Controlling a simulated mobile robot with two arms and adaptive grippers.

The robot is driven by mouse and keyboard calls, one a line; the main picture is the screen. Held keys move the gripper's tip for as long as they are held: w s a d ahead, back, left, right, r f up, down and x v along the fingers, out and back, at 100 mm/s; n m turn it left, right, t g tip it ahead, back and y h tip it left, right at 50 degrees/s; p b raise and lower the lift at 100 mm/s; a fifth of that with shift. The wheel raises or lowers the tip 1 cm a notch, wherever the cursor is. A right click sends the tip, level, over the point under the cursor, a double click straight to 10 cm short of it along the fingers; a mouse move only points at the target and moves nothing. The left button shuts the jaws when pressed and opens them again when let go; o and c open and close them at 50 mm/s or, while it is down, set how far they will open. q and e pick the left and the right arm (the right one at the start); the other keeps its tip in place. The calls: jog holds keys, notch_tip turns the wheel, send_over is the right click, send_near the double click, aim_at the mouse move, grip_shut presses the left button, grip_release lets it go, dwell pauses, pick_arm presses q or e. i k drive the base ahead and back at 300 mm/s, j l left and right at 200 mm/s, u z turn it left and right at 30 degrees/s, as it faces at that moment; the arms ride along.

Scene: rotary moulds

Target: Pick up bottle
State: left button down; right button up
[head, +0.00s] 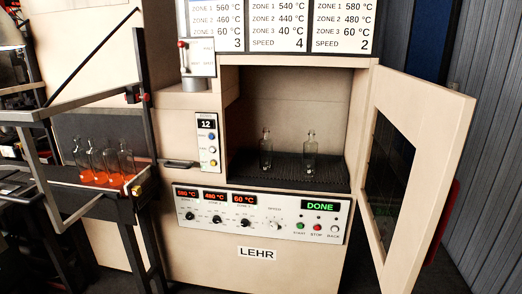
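Two clear glass bottles stand upright inside the open lehr chamber, one bottle (266,150) on the left and one bottle (310,153) on the right. They are apart from each other on the dark ribbed floor (235,168) of the chamber. Several more clear bottles (97,160) stand close together on a stand at the left, with an orange glow at their bases. Neither of my grippers shows in the head view.
The lehr door (456,120) is swung open to the right. Below the chamber is a control panel (262,238) with a green DONE display (320,206). Grey metal rails (75,103) cross in front of the left bottles. A sign with zone temperatures (278,25) hangs above.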

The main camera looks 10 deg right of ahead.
aim_at(266, 145)
jog(key=i+l+u, duration=0.3)
jog(key=i, duration=0.2)
jog(key=i+l+u, duration=0.3)
jog(key=i, duration=0.2)
